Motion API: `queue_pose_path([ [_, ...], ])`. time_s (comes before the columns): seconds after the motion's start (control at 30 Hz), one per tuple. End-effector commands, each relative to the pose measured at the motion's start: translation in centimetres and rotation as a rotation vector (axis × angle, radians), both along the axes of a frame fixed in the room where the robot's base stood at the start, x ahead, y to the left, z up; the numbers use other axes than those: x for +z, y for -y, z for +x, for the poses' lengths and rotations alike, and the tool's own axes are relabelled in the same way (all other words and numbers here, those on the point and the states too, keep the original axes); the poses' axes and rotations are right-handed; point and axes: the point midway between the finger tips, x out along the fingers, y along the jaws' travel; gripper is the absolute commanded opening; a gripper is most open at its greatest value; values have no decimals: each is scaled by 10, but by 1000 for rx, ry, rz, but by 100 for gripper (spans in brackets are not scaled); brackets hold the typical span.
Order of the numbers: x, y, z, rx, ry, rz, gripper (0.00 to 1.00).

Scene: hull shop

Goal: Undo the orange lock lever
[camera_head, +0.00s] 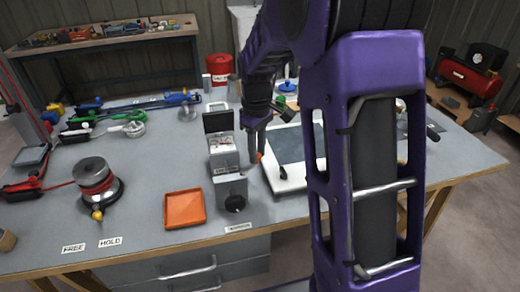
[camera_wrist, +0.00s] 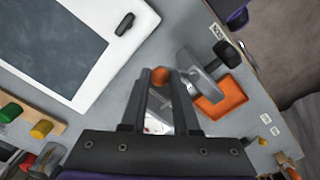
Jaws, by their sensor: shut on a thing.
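The orange lock lever shows as a small orange knob (camera_head: 259,157) on the right side of a grey metal fixture (camera_head: 230,187) with a black knob (camera_head: 235,203) on its front. My gripper (camera_head: 255,148) reaches down from above at the fixture's right side. In the wrist view the orange knob (camera_wrist: 160,76) sits at the fingertips, between my two fingers (camera_wrist: 162,88), which are shut on it. The fixture (camera_wrist: 203,78) lies just right of the fingers there. The lever's arm is mostly hidden, so its angle is hard to tell.
An orange tray (camera_head: 184,222) lies left of the fixture. A meter box with a raised lid (camera_head: 217,119) stands behind it. A white board with a dark panel (camera_head: 283,187) is close on the right. A spool device (camera_head: 95,178) stands at left; the bench front left is mostly clear.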

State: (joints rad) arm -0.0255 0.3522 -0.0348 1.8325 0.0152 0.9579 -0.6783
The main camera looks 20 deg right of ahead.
Motion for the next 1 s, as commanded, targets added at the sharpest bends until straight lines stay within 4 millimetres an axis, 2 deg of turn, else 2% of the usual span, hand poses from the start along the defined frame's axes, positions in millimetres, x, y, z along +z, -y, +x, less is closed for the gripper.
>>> queue_pose_path([
  [0.43, 2, -8, 11, 261, 3, 0, 0],
  [1.0, 1, -11, 13, 314, 4, 0, 0],
])
